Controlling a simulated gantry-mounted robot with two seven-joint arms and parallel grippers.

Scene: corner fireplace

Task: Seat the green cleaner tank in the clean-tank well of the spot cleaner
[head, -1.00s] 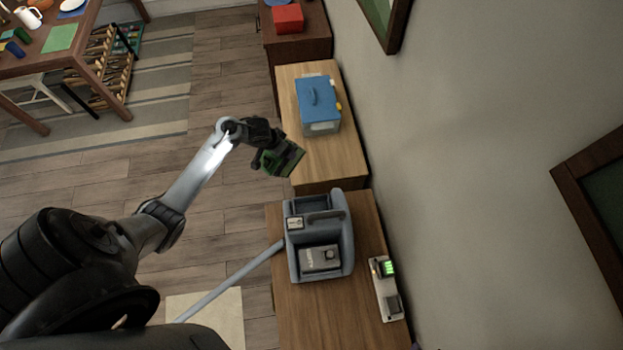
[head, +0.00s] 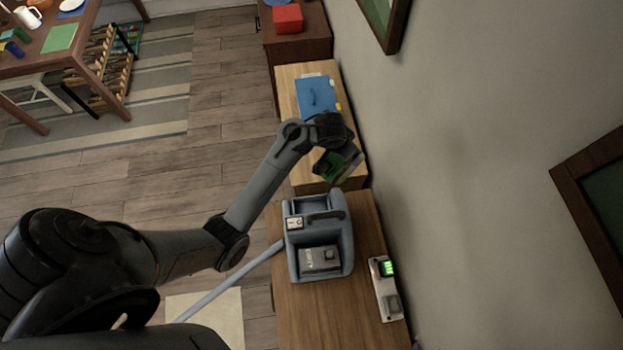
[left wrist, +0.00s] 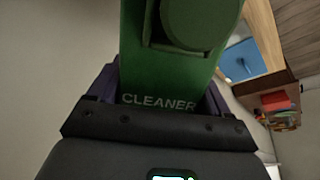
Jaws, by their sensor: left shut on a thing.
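My left gripper (head: 338,158) is shut on the green cleaner tank (head: 338,168), which hangs tilted above the front end of the light wooden cabinet, beyond the spot cleaner. In the left wrist view the tank (left wrist: 165,60) fills the middle, with the word CLEANER on it and the jaws on either side. The grey-blue spot cleaner (head: 344,250) stands on the nearer wooden cabinet, with a handle across its top. A dark grey block (head: 320,258) sits in its front recess. I cannot make out the clean-tank well clearly. My right gripper is not in view.
A blue-lidded box (head: 316,97) stands on the light wooden cabinet (head: 308,180). A device with a lit green screen (head: 386,288) is right of the spot cleaner. A grey hose (head: 232,282) runs off its left side. The wall (head: 450,150) bounds the right.

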